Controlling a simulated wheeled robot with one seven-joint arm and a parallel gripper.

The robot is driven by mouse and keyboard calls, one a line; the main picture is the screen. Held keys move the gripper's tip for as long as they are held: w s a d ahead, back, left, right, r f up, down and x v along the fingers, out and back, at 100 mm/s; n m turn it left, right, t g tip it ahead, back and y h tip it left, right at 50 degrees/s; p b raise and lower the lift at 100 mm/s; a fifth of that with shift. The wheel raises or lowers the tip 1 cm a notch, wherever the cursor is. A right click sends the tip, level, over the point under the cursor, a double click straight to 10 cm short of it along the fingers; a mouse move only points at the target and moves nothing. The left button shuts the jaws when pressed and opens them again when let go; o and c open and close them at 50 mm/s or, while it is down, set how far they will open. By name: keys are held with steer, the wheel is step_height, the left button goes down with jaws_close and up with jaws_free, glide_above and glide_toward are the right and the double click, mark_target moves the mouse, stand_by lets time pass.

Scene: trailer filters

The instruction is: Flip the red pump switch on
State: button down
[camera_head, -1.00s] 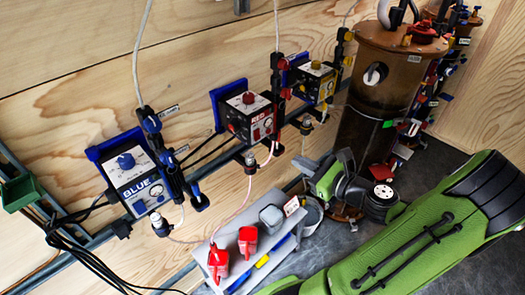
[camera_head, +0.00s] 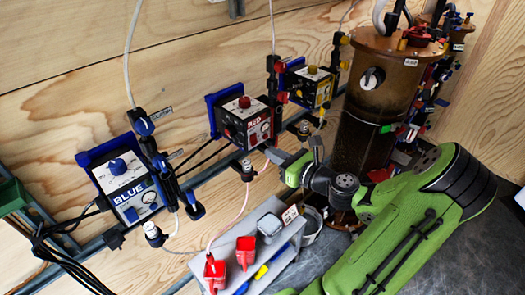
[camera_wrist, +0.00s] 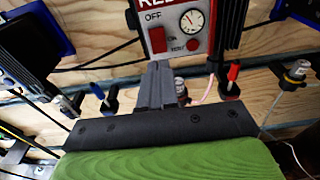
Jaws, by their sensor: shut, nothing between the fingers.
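The red pump (camera_head: 243,126) is a box with a red knob and a red front panel, mounted on the wall between the blue and yellow pumps. My gripper (camera_head: 272,154) is just below and right of the red pump. In the wrist view my gripper (camera_wrist: 158,68) is shut and empty, its tips just below the switch. I cannot tell whether they touch the panel.
The blue pump (camera_head: 128,190) is at the left and the yellow pump (camera_head: 312,85) at the right. A brown cylinder tank (camera_head: 375,90) stands right of my gripper. A grey stand with red cups (camera_head: 245,252) is below. Thin hoses and valves hang around the pumps.

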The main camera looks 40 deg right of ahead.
mark_target(255, 145)
steer(key=w, duration=0.4)
steer(key=shift+w+a+f+b, duration=0.1)
steer(key=shift+w+f+b, duration=0.2)
steer(key=shift+w+b, duration=0.1)
